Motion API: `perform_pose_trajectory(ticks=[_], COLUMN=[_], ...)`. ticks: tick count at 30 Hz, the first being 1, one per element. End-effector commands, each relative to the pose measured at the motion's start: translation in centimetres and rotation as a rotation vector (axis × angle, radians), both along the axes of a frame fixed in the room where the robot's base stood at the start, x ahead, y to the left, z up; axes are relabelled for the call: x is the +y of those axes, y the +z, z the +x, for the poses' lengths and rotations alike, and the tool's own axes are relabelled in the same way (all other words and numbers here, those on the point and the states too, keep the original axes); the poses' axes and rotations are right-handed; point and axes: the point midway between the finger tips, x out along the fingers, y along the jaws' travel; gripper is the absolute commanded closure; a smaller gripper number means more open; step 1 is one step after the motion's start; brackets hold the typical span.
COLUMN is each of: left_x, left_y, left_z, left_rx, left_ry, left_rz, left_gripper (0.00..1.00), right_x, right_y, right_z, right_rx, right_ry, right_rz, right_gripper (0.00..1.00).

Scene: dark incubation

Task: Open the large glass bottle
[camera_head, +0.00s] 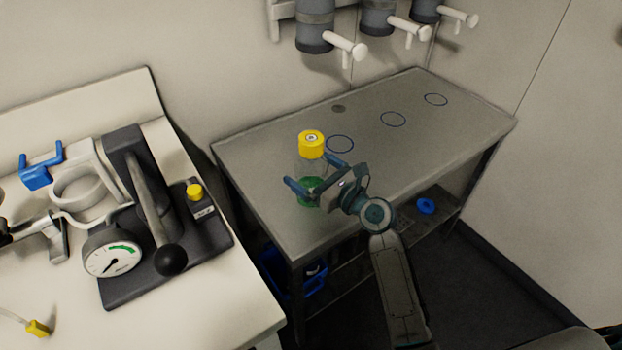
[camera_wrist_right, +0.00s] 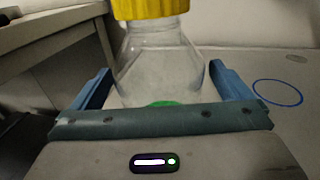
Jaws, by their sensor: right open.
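The large glass bottle (camera_head: 308,168) stands upright on the metal table, with its yellow cap (camera_head: 311,144) on top and something green at its base. In the right wrist view the clear bottle (camera_wrist_right: 160,62) fills the middle, and its yellow cap (camera_wrist_right: 150,8) is cut off by the top edge. My right gripper (camera_head: 310,174) is open, with its blue fingers on either side of the bottle's body below the cap. In the right wrist view a gap shows beside the fingers (camera_wrist_right: 158,85); contact cannot be told. My left gripper is not in view.
The metal table (camera_head: 270,150) has several blue circles marked on it and free room to the right. Grey dispensers with white handles (camera_head: 345,45) hang above it. A white bench (camera_head: 220,305) at left holds a dark lever device (camera_head: 150,190) with a gauge (camera_head: 112,258).

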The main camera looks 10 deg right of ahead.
Motion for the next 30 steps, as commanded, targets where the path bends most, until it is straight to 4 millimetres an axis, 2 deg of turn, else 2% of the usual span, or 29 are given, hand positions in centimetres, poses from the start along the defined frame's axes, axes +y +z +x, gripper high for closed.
perform_pose_trajectory(ticks=[8, 18, 19, 30], left_x=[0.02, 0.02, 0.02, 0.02], left_y=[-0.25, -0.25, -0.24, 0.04], left_z=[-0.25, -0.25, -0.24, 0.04], left_rx=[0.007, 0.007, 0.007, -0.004], left_ry=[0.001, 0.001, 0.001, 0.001], left_rz=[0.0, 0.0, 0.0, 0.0], left_gripper=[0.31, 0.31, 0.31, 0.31], right_x=[0.19, 0.18, 0.18, 0.22], right_y=[-0.05, 0.12, 0.11, 0.33], right_z=[0.31, 0.31, 0.3, 0.37], right_rx=[0.0, -0.002, -0.002, -0.002], right_ry=[0.0, -0.001, -0.001, -0.001], right_rz=[-0.001, 0.0, 0.0, 0.0], right_gripper=[0.02, 0.68, 0.72, 0.72])
